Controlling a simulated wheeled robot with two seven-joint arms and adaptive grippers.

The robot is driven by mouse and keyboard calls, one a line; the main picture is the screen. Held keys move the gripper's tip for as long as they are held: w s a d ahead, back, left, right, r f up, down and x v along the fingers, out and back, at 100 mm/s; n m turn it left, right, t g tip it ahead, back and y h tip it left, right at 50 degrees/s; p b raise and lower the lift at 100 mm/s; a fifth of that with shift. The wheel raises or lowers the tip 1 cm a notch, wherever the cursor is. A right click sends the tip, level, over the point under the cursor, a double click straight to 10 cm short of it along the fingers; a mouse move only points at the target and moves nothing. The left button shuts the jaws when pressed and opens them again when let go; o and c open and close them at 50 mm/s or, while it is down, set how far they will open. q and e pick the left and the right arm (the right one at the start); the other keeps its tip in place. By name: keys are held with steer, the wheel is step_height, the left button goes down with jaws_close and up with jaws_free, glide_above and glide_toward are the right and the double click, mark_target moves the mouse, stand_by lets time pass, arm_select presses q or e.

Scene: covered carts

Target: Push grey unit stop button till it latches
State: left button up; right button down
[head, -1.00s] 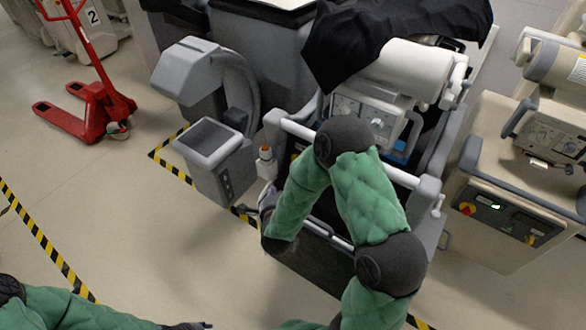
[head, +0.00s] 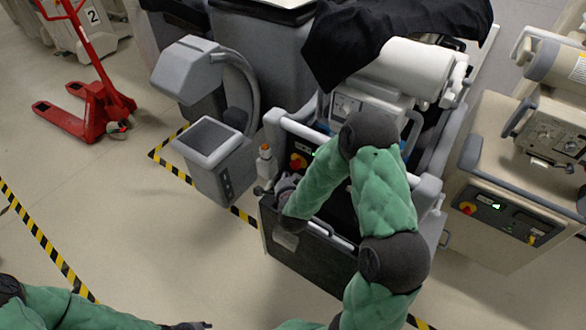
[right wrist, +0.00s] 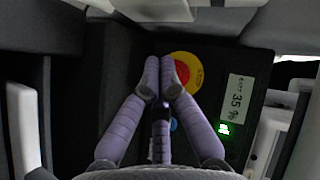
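The grey unit (head: 345,277) stands in the middle of the head view. Its red stop button (head: 297,161) sits on a yellow surround on a dark panel. The button also shows in the right wrist view (right wrist: 183,72), partly hidden behind my fingers. My right gripper (head: 287,183) is just in front of this panel. My left gripper (head: 190,326) is at the bottom edge, mostly cut off.
A beige unit (head: 500,245) at the right has its own red button (head: 467,208). A grey machine with a screen (head: 208,140) stands left of the grey unit.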

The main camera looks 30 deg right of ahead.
steer(key=shift+w+d, duration=0.25)
steer(key=shift+d, duration=0.35)
steer(key=shift+d, duration=0.1)
stand_by(1.1)
steer(key=shift+w+d+b, duration=0.15)
steer(key=shift+d+b, duration=0.1)
steer(key=shift+b, duration=0.15)
steer(key=shift+w+d, duration=0.2)
steer(key=shift+d, duration=0.25)
stand_by(0.7)
steer(key=shift+a, duration=0.15)
steer(key=shift+s+a, duration=0.35)
steer(key=shift+a, duration=0.35)
steer(key=shift+s+a+b, duration=0.1)
steer(key=shift+s+a, duration=0.2)
steer(key=shift+a, duration=0.45)
steer(key=shift+s+a+b, duration=0.1)
steer(key=shift+s+a, duration=0.25)
steer(key=shift+a, duration=0.45)
steer(key=shift+s+a+b, duration=0.1)
steer(key=shift+s+a, duration=0.2)
steer(key=shift+a, duration=0.45)
